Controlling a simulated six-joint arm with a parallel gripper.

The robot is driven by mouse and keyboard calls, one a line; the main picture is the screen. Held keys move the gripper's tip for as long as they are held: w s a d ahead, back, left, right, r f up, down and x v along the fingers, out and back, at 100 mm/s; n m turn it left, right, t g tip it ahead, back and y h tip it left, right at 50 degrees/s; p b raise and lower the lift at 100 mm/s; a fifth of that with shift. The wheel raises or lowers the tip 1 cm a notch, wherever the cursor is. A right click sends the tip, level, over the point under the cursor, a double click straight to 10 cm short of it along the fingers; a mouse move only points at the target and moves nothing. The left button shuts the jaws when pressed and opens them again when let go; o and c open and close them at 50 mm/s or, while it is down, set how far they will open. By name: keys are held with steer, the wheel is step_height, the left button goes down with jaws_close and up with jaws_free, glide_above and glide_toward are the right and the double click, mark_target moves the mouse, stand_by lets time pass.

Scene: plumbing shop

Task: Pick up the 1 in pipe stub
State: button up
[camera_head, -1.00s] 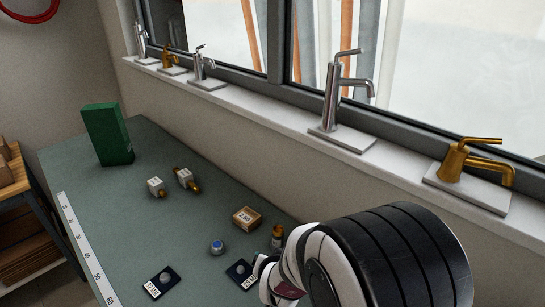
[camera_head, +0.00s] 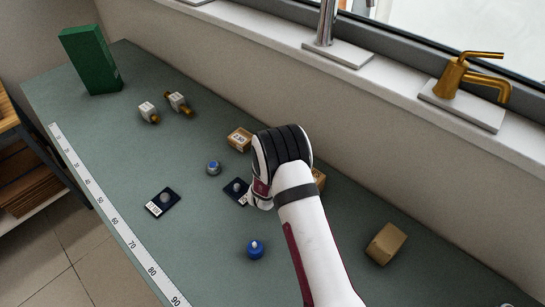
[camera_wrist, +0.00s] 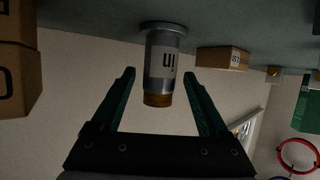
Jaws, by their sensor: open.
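The pipe stub (camera_wrist: 161,62) shows in the middle of the wrist view, where the picture is upside down. It is a grey cylinder with a flange on the bench, a white label reading "in" and a copper-coloured free end. It stands upright. My gripper (camera_wrist: 160,73) is open, with one dark finger on each side of the stub in the picture. Gaps show on both sides, and I see no contact. How deep the stub sits between the fingers I cannot tell. In the head view my arm hides the stub and most of the gripper.
On the green bench (camera_head: 110,180) a small cardboard box (camera_head: 239,139) stands close by. A dark card (camera_head: 236,190), a blue-topped piece (camera_head: 213,168), a blue knob (camera_head: 255,249) and a cardboard block (camera_head: 386,244) lie around my arm. The wall and sill are behind.

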steer(key=x, duration=0.3)
steer(key=shift+w, duration=0.1)
jaws_close()
stand_by(1.2)
